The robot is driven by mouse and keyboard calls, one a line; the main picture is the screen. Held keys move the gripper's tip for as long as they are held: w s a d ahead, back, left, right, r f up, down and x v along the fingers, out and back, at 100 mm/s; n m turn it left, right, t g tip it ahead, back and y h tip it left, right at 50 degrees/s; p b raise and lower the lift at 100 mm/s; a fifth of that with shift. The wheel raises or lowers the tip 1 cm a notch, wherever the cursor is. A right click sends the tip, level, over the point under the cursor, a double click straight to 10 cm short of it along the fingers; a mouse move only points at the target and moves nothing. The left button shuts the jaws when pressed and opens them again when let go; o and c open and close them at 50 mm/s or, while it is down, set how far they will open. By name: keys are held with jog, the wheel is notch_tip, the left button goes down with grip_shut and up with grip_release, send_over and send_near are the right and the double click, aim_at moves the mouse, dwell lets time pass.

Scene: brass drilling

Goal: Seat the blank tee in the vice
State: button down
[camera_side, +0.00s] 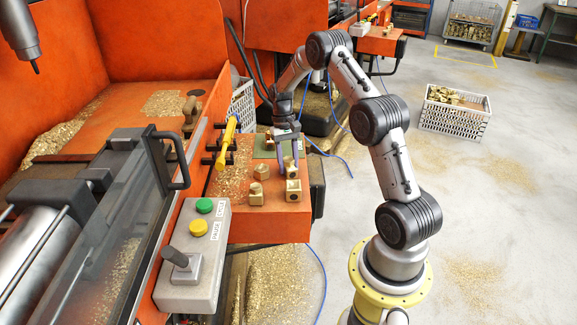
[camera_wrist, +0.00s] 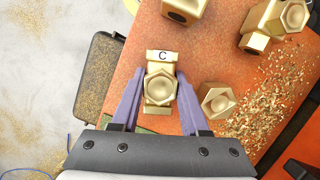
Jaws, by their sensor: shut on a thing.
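My gripper (camera_wrist: 158,88) is shut on a brass tee (camera_wrist: 160,90), with one purple finger on each side of it. The tee has a white label with a C at one end and a round, cupped face toward the wrist camera. In the side view my gripper (camera_side: 284,158) points down over the orange shelf, with the held tee (camera_side: 290,164) at its fingers. I cannot tell whether the tee touches the shelf. I cannot make out the vice clearly; a small brownish upright piece (camera_side: 190,107) stands inside the orange machine.
Other brass fittings stand close by on the shelf (camera_side: 240,230): one at the front right (camera_side: 293,190), one at the front left (camera_side: 256,194), one behind (camera_side: 261,172). Chips cover part of the shelf.

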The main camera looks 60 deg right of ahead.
aim_at(290, 161)
jog(key=shift+r, duration=3.2)
jog(key=w+a+r+n+h, duration=0.1)
jog(key=w+a+r+n, duration=0.2)
jog(key=a+r, duration=0.8)
jog(key=w+a+r+n+g+h, duration=0.1)
jog(key=w+a+r+n, duration=0.3)
jog(key=a+r, duration=0.6)
jog(key=a+n, duration=0.2)
jog(key=a, duration=0.4)
jog(key=shift+r, duration=0.35)
